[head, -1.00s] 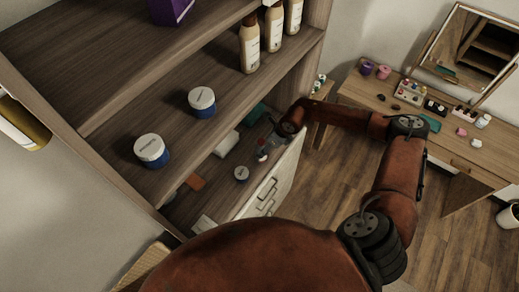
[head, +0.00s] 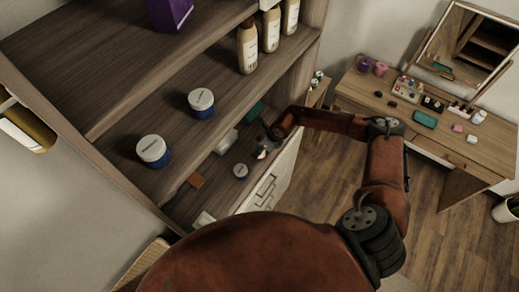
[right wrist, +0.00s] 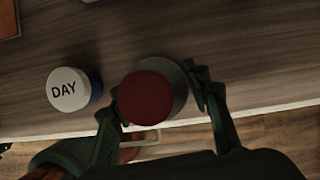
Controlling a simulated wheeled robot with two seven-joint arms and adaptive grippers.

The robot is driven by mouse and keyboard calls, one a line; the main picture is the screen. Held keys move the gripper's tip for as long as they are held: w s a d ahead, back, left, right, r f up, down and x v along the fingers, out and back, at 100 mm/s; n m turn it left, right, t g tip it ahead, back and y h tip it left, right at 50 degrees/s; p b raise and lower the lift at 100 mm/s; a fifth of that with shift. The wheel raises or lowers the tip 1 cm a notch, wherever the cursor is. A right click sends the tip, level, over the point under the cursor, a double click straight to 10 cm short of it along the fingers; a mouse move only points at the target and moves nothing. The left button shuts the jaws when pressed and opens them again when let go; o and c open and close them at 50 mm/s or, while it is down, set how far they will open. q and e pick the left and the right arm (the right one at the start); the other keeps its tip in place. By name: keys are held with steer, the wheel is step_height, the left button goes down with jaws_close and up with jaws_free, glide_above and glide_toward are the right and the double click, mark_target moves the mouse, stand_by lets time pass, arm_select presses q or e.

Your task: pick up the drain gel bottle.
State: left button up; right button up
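In the right wrist view a bottle with a dark red cap (right wrist: 145,96) and a grey body (right wrist: 175,84) stands on the wooden shelf; I take it for the drain gel bottle. My right gripper (right wrist: 158,92) has one finger on each side of it, spread about as wide as the bottle. I see no clear grip. In the head view my right gripper (head: 268,143) reaches into the lower shelf, and the bottle there is small and partly hidden. My left gripper is not in view.
A white-and-blue jar marked DAY (right wrist: 70,89) stands close left of the bottle; in the head view it shows on the lower shelf (head: 241,171). The shelf board above carries two jars (head: 201,101) and several brown bottles (head: 271,32). A drawer front (head: 272,180) lies below.

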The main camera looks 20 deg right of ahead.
steer(key=c, duration=0.5)
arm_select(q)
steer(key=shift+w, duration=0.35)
arm_select(e)
steer(key=c, duration=0.4)
steer(key=shift+r, duration=0.15)
